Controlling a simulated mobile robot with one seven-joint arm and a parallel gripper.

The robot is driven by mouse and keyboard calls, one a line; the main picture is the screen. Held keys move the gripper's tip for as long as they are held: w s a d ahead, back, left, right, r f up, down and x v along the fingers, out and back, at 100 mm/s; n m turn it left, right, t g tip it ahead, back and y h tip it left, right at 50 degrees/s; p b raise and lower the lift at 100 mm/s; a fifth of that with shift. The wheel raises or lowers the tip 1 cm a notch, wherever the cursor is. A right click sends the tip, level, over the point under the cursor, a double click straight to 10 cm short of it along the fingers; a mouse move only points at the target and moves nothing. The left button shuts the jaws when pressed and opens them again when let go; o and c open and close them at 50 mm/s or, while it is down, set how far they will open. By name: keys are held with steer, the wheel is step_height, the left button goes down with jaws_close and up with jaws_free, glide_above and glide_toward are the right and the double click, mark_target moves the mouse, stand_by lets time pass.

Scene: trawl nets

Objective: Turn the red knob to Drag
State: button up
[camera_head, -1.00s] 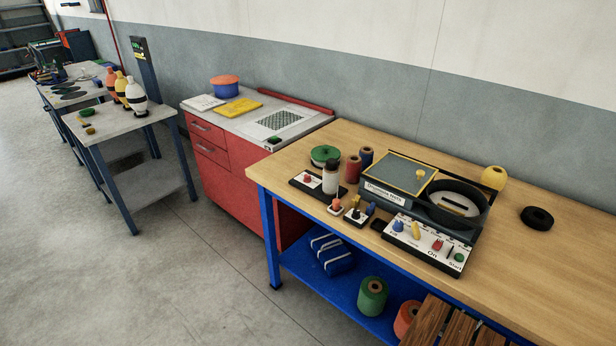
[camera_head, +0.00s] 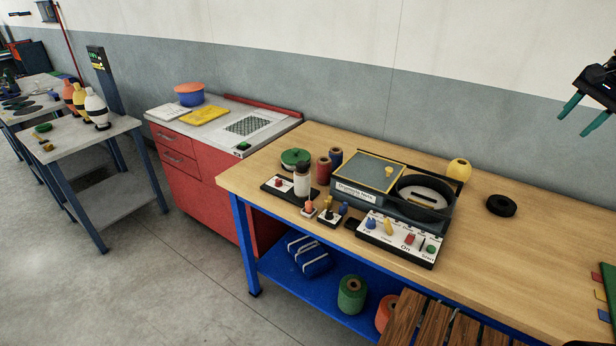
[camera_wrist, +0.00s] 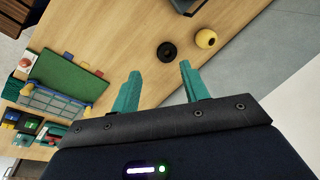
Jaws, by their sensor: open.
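A white-faced control panel (camera_head: 382,243) stands at the front of the workbench device. It carries a red knob (camera_head: 410,239), a blue knob (camera_head: 371,223), a yellow lever (camera_head: 388,228) and a green button (camera_head: 431,249). Another red knob (camera_head: 278,183) sits on a small black-and-white panel to the left. The small labels are too blurred to show which one has Drag. My gripper (camera_head: 573,125) is at the upper right, high and well apart from both knobs. Its teal fingers are open and empty, as the wrist view (camera_wrist: 160,68) also shows.
A round black bowl (camera_head: 424,198) and a hinged plate (camera_head: 367,172) top the device. A yellow float (camera_head: 459,169) and black ring (camera_head: 500,205) lie right. Bench there is mostly clear.

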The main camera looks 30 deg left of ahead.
steer(key=w+a+f+m+g, duration=0.1)
steer(key=w+a+m, duration=0.1)
steer(key=w+a, duration=0.6)
steer(key=w+a+f+m+g, duration=0.15)
steer(key=w+a, duration=0.25)
steer(key=a, duration=0.8)
steer(key=a+f+m, duration=0.2)
steer(key=a+f, duration=0.1)
steer(key=a, duration=0.8)
steer(key=a+f+m, duration=0.2)
steer(key=a+f, duration=0.1)
steer(key=a, duration=0.8)
steer(key=m+h, duration=0.2)
steer(key=m, duration=0.2)
glide_above(279, 182)
steer(key=w+a, duration=0.1)
step_height(279, 182, down, 21)
step_height(279, 182, down, 10)
steer(key=shift+r, duration=0.1)
